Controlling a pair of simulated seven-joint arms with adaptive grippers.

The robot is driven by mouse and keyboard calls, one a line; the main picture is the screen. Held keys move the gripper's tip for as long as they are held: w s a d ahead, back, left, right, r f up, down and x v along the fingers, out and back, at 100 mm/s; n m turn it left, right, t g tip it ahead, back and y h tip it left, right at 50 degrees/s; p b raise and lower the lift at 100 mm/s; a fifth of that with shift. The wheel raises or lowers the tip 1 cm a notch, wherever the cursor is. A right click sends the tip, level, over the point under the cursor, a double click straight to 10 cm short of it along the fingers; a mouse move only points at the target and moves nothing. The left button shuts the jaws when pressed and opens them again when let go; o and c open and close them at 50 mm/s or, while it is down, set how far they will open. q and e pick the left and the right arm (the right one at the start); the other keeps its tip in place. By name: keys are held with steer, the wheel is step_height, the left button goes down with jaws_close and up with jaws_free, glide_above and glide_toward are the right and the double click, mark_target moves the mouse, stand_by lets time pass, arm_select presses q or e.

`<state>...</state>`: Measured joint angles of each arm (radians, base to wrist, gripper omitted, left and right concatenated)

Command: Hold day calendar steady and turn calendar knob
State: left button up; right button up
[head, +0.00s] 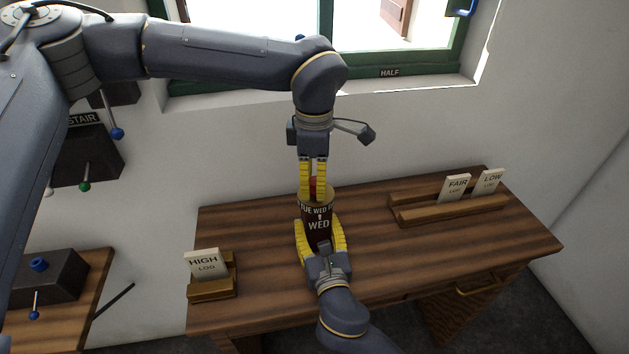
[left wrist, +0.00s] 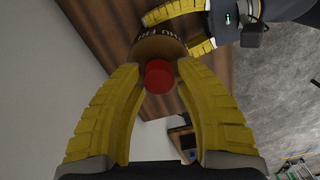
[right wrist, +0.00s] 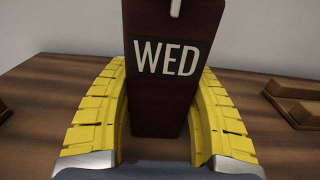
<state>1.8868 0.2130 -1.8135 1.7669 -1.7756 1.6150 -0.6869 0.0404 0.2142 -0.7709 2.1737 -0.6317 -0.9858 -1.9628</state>
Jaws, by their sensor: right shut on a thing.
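The day calendar (head: 318,226) is a dark brown upright body on the desk, with a window reading WED. Its round top carries day names, and the red knob (left wrist: 158,76) sits on top. My right gripper (head: 321,243) is shut on the calendar body from the front, one yellow finger on each side; the WED label (right wrist: 166,57) faces its wrist camera. My left gripper (head: 313,195) points down from above. In the left wrist view its fingertips stand apart on either side of the red knob, close to it, with slim gaps.
The wooden desk (head: 265,245) bears a HIGH card (head: 203,264) in a holder at left. FAIR (head: 454,187) and LOW (head: 488,181) cards stand in a rack (head: 420,211) at right. A green-framed window is behind. Lever boxes (head: 85,155) are at left.

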mark_target(314, 181)
arm_select(q)
steer(key=o, duration=0.3)
arm_select(e)
steer(key=shift+f, duration=0.1)
arm_select(q)
steer(key=shift+r, duration=0.1)
step_height(314, 181, up, 12)
steer(key=shift+f, duration=0.1)
stand_by(0.4)
stand_by(0.3)
arm_select(e)
steer(key=o, duration=1.6)
